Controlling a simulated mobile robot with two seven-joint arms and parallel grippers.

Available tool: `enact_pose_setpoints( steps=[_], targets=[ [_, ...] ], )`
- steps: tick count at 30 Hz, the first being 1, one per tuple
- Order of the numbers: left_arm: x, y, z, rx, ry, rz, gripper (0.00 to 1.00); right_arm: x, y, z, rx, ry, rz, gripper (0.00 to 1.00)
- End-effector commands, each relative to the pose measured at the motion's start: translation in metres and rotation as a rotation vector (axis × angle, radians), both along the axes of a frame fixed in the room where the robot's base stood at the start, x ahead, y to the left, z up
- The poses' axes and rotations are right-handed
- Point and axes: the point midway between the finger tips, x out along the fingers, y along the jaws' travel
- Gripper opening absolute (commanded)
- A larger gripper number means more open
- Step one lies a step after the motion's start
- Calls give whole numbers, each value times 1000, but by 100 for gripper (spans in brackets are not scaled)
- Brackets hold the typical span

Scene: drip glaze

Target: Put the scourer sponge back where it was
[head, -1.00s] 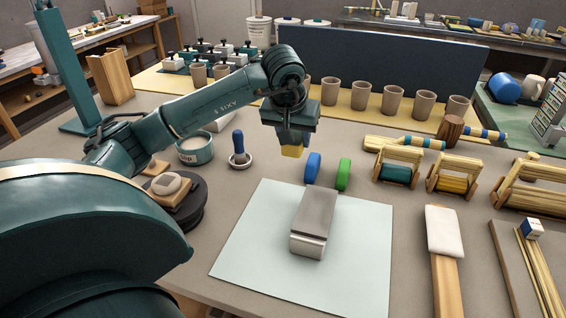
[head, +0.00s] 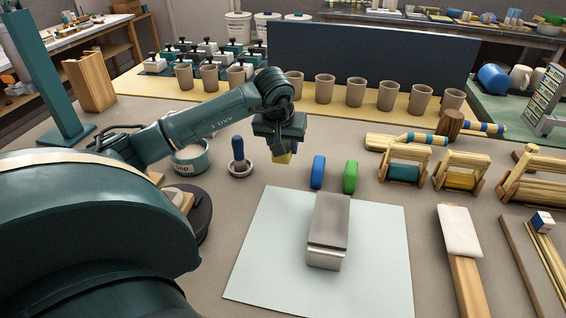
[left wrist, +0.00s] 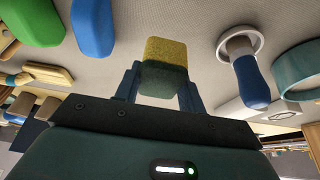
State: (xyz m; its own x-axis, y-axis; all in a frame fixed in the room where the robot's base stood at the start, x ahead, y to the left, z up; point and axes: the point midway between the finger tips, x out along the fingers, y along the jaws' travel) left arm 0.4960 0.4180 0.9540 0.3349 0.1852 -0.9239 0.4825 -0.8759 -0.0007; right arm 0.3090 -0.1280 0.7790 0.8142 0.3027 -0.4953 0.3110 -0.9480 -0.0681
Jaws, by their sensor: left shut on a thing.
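The scourer sponge (left wrist: 165,62), yellow with a green layer, is held between the fingers of my left gripper (left wrist: 160,85) in the left wrist view. In the head view the yellow end of the sponge (head: 283,158) shows below my left gripper (head: 281,146). It hangs above the table, left of an upright blue piece (head: 318,172) and a green piece (head: 351,177). Most of the sponge is hidden by the gripper in the head view. My right gripper is not seen.
A blue-handled tool (head: 238,150) stands in a small dish left of the gripper, near a teal pot (head: 190,158). A pale sheet (head: 260,270) with a grey block (head: 328,225) lies in front. Several cups (head: 324,88) line the back. Bare table lies under the gripper.

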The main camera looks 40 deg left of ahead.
Motion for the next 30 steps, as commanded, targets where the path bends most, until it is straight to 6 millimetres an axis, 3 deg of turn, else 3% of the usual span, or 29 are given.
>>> enact_pose_setpoints(
  steps=[13, 25, 26, 30],
  targets=[
    [-1, 0, -50, -1, 2, 1, 21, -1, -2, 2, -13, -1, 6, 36],
    [0, 0, -57, 1, -3, 0, 21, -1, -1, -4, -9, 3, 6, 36],
    [0, 0, -56, 1, -3, 0, 41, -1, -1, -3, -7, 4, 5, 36],
    [0, 0, -55, 0, -2, 0, 53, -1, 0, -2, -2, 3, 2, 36]
  ],
)
